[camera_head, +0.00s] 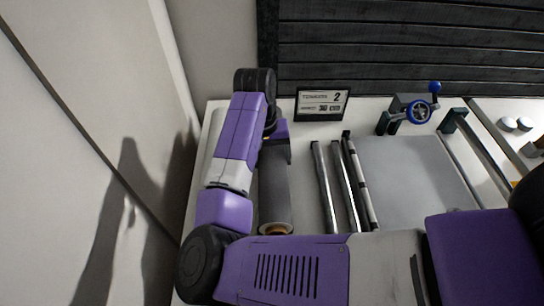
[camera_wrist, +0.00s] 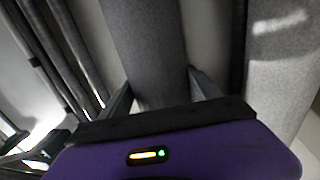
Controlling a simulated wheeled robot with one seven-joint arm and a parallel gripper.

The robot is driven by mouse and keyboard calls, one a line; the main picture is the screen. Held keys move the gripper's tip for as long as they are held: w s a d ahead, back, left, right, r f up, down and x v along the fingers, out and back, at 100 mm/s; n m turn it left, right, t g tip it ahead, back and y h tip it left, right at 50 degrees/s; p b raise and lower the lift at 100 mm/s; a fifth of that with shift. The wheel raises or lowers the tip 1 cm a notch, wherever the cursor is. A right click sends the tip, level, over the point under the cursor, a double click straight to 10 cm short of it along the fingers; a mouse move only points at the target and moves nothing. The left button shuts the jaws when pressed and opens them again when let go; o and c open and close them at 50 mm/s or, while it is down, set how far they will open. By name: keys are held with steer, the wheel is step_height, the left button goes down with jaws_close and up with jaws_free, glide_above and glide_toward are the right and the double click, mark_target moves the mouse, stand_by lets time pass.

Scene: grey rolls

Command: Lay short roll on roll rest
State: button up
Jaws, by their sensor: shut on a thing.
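A grey roll (camera_head: 275,190) with a brown core at its near end lies lengthwise left of the metal bars in the head view. In the wrist view the roll (camera_wrist: 150,45) runs between my two fingers. My gripper (camera_head: 275,150) is shut on it near its far end; the wrist view shows my gripper (camera_wrist: 160,88) with a finger on each side. Parallel metal bars (camera_head: 345,185), apparently the roll rest, stand to the right of the roll. They also show at the upper left of the wrist view (camera_wrist: 62,50). The roll's height above the table is unclear.
A white table (camera_head: 303,150) carries everything. A grey flat bed (camera_head: 410,180) and a blue handwheel (camera_head: 419,111) are to the right. Dark slats (camera_head: 400,45) rise behind, and a pale wall (camera_head: 80,130) is at left.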

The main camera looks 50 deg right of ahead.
steer(key=o, duration=2)
steer(key=shift+r, duration=0.1)
steer(key=r, duration=0.7)
steer(key=shift+w+a+r, duration=0.3)
steer(key=shift+w, duration=0.1)
